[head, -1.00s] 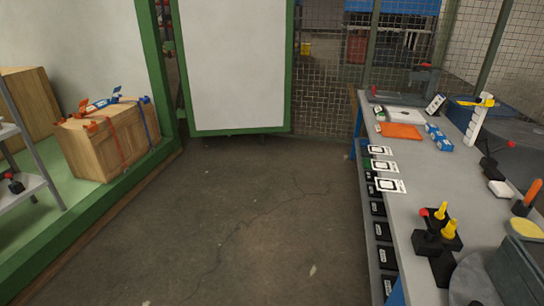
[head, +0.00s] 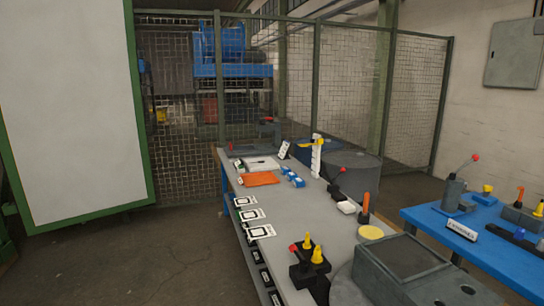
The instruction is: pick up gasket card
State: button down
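Three white cards with black square outlines lie in a row along the left edge of the grey bench (head: 285,222): a far card (head: 244,202), a middle card (head: 252,215) and a near card (head: 261,232). They look like gasket cards, but their print is too small to read. Each seems to reach slightly over the bench edge. My gripper is not in view.
An orange sheet (head: 260,179), blue blocks (head: 293,177) and a white upright stand (head: 317,156) are farther back. A black fixture with yellow knobs (head: 309,262) stands nearer. A blue table (head: 486,250) is at right. Floor left of the bench is clear.

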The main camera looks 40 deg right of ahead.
aim_at(247, 201)
jog(key=k+j+u, duration=0.15)
jog(key=k+u, duration=0.3)
jog(key=k, duration=0.15)
jog(key=i+j+u, duration=0.25)
jog(key=i, duration=0.25)
jog(key=i+j+u, duration=0.25)
jog(key=i, duration=0.25)
jog(key=i+j+z, duration=0.2)
jog(key=i, duration=0.2)
jog(key=i+z, duration=0.25)
jog(key=i, duration=0.2)
jog(key=i+j+z, duration=0.2)
jog(key=i, duration=0.2)
jog(key=i+l+z, duration=0.1)
jog(key=i+z, duration=0.25)
jog(key=i, duration=0.5)
jog(key=i+j+z, duration=0.15)
jog(key=i+z, duration=0.25)
jog(key=i, duration=0.5)
jog(key=i+z, duration=0.1)
jog(key=i, duration=1.25)
jog(key=i+z, duration=0.15)
jog(key=i, duration=0.5)
jog(key=i+j, duration=0.15)
jog(key=i, duration=0.5)
jog(key=i+j+z, duration=0.15)
jog(key=i, duration=0.55)
jog(key=i+z, duration=0.1)
jog(key=z, duration=1.6)
